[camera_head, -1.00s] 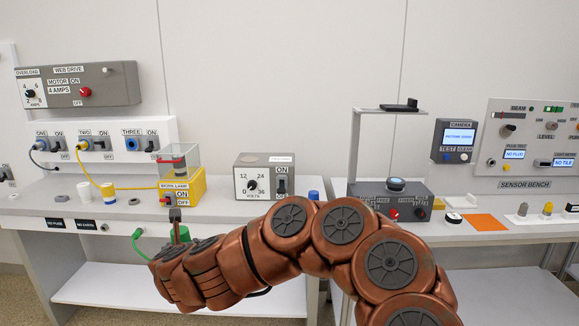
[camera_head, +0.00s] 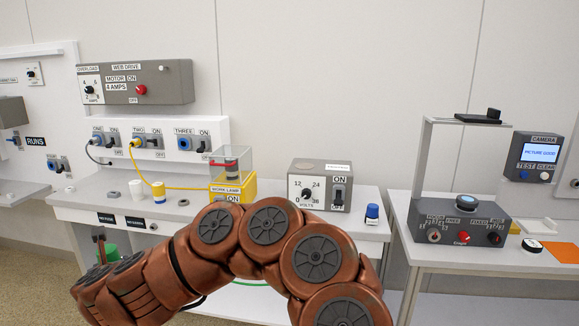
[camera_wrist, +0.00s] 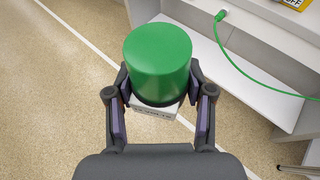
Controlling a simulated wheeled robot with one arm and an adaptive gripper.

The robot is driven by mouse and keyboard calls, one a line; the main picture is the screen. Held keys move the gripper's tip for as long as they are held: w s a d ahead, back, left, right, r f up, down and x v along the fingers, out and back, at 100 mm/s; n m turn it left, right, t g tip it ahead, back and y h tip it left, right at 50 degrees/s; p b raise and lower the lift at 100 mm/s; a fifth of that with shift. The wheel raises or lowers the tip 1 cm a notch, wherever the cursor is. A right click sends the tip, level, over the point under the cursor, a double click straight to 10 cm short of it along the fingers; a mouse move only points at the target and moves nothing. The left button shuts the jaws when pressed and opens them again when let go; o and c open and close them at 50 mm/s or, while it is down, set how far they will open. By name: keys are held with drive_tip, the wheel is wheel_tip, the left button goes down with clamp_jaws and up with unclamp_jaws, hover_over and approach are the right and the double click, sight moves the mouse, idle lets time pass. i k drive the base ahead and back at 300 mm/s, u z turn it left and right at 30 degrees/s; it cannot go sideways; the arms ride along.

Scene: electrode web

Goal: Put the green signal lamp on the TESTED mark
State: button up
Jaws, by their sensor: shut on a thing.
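The green signal lamp (camera_wrist: 158,62) is a green cylinder on a pale base block. In the wrist view my gripper (camera_wrist: 158,100) is shut on it, with one finger on each side. The lamp is upright over the floor, left of the white bench.
The white bench (camera_head: 75,205) carries a yellow work lamp box (camera_head: 234,190), a volts box (camera_head: 320,187) and small cylinders. A green cable (camera_wrist: 250,80) runs from a plug below the bench top. Another bench (camera_head: 30,185) stands far left. Speckled floor lies open at left.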

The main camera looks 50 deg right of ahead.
sight(338, 168)
drive_tip(key=i, duration=0.6)
drive_tip(key=z, duration=0.8)
drive_tip(key=i, duration=0.5)
drive_tip(key=z, duration=0.5)
